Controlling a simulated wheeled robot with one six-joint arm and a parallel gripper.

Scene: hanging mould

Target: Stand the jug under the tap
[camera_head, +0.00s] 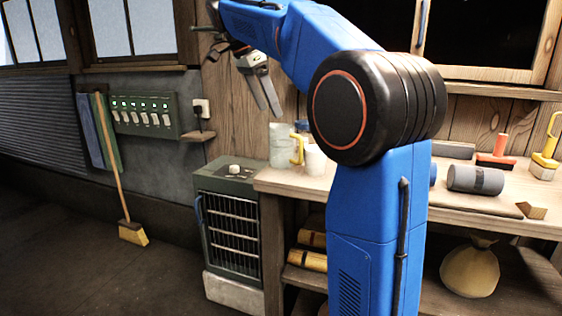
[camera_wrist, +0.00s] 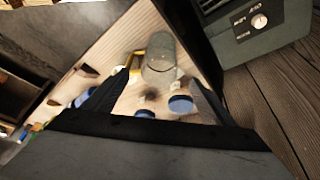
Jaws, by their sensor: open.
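A clear, greyish jug (camera_head: 281,146) with a yellow handle (camera_head: 297,149) stands upright on the left end of the workbench. In the wrist view the jug (camera_wrist: 161,62) shows ahead between my fingers, with its handle on the left. My gripper (camera_head: 270,112) is open and empty, above the bench and a little up and left of the jug in the head view. In the wrist view its two dark fingers (camera_wrist: 160,78) are spread apart. I cannot make out a tap in either view.
A white cup (camera_head: 314,160) and a blue item (camera_head: 302,127) stand close to the jug. A green heater (camera_head: 230,225) stands left of the workbench (camera_head: 470,208). A grey roll (camera_head: 475,180) lies to the right. A broom (camera_head: 132,232) leans at the left wall.

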